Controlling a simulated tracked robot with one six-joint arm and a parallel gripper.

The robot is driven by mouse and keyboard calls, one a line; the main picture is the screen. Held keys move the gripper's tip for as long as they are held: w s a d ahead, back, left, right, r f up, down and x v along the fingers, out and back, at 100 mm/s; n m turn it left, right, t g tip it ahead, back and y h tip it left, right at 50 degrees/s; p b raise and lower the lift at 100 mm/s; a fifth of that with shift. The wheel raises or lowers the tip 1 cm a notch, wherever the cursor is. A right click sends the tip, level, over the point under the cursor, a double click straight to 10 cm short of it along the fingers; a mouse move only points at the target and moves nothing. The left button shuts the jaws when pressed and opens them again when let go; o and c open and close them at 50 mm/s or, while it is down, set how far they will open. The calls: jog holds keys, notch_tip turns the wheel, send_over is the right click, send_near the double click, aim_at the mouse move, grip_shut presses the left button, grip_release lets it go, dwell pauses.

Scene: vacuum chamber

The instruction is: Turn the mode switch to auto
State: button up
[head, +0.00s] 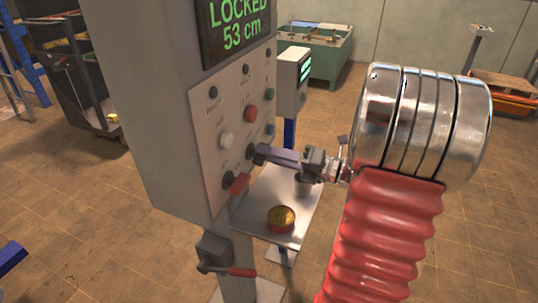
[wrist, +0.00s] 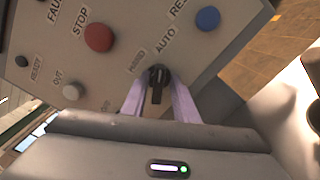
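The mode switch is a black knob (wrist: 157,76) on the grey control panel (wrist: 125,63), with MANU printed to its upper left and AUTO to its upper right in the wrist view. Its bar stands out toward the wrist camera; which label it points at is hard to tell. My gripper (wrist: 158,92) has its two pale purple fingers on either side of the knob, with narrow gaps visible, so it looks open around it. In the head view my gripper (head: 261,153) reaches the panel from the right, and its fingertips mostly hide the switch.
A red STOP button (wrist: 99,37), a blue button (wrist: 207,18) and a white button (wrist: 71,92) sit near the switch. A screen (head: 237,27) above reads LOCKED 53 cm.

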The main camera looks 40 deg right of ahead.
jog(key=shift+o, duration=0.3)
jog(key=shift+s, duration=0.1)
jog(key=v, duration=1.3)
jog(key=shift+s+d, duration=0.2)
jog(key=shift+s, duration=0.05)
